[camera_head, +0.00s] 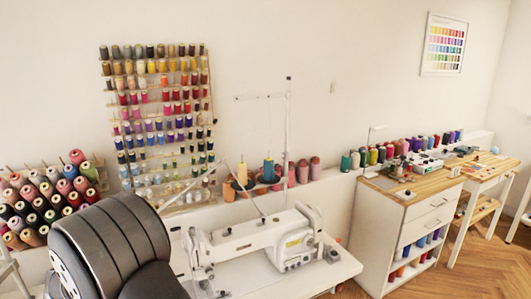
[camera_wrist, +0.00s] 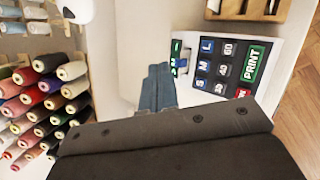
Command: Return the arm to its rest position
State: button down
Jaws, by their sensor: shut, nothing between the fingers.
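My gripper (camera_wrist: 159,68) shows in the wrist view, past the dark plate at the bottom. Its two narrow blue-grey fingers lie side by side, shut with nothing between them. They point toward a pale surface and are to the left of a white panel with buttons (camera_wrist: 218,68). My dark, rounded arm (camera_head: 110,245) fills the lower left of the head view. The gripper cannot be made out in the head view.
A white sewing machine (camera_head: 255,240) stands right of my arm. Racked thread cones (camera_head: 45,205) are at the left; they also show in the wrist view (camera_wrist: 58,95). A spool rack (camera_head: 160,115) hangs behind. A wood-topped cabinet (camera_head: 410,210) is at the right, beside open floor.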

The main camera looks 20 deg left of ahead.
jog(key=w+a+f+m+g, duration=0.1)
jog(key=m+g, duration=0.1)
jog(key=m, duration=0.5)
jog(key=w+a+m+g+h, duration=0.1)
jog(key=m+g, duration=0.1)
jog(key=m, duration=0.4)
jog(key=w+a+f+m+g, duration=0.1)
jog(key=m+g, duration=0.2)
jog(key=m, duration=0.4)
jog(key=shift+f+m, duration=0.3)
jog(key=shift+f, duration=0.05)
notch_tip(320, 180, down, 2)
jog(key=shift+d+h, duration=0.1)
jog(key=shift+h, duration=0.2)
jog(key=shift+s+d, duration=0.15)
jog(key=shift+s, duration=0.15)
notch_tip(320, 180, up, 11)
jog(key=s+d, duration=0.1)
notch_tip(320, 180, down, 8)
jog(key=shift+w+a, duration=0.2)
jog(key=shift+w, duration=0.1)
